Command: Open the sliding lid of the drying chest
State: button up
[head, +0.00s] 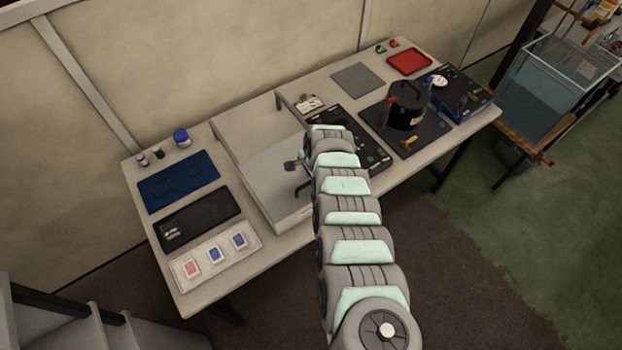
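The drying chest (291,217) appears to be the pale box set in the middle of the long table. A pale flat panel, probably its sliding lid (262,182), covers the front part of its top. Behind it lies another pale flat area (255,128); I cannot tell whether this is lid or chest interior. My gripper (296,178) is over the right part of the front panel, at the end of my arm reaching in from the lower right. Small dark parts show there, but their contact with the panel and the finger gap are unclear.
Left of the chest are a blue mat (178,186), a black tray (197,219) and a white tray with coloured cards (215,256). Right of it are a black panel (333,120), a dark pot (408,106) and a red tray (409,62). A water tank (545,90) stands beyond.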

grip_shut()
dwell(1.2)
